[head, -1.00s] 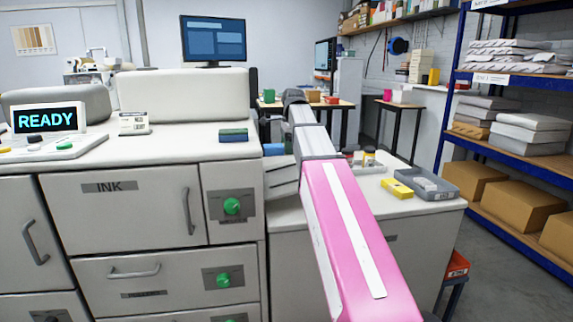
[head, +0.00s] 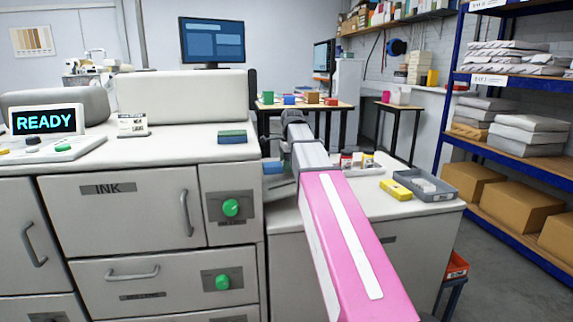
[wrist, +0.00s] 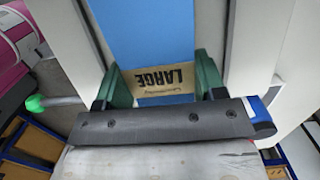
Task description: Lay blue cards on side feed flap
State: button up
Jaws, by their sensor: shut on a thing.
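In the head view the blue cards (head: 274,167) show as a small blue patch at the machine's right side; my arm hides most of the gripper there. The side feed flap (head: 283,187) seems to be the pale surface just below the cards, largely hidden by my arm. I cannot tell whether the cards touch it.
The machine (head: 140,200) with its READY screen (head: 44,121) fills the left. A blue-green stack (head: 232,137) lies on its top. A side counter (head: 375,205) holds a yellow item (head: 396,190) and a grey tray (head: 445,190). Shelving (head: 510,140) stands at right.

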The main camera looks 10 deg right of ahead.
jog(key=shift+f, duration=0.25)
jog(key=o, duration=1.2)
jog(key=shift+r, duration=0.1)
jog(key=r, duration=0.4)
jog(key=d+r, duration=0.1)
jog(key=r, duration=0.7)
jog(key=shift+d+r, duration=0.2)
jog(key=shift+r, duration=0.15)
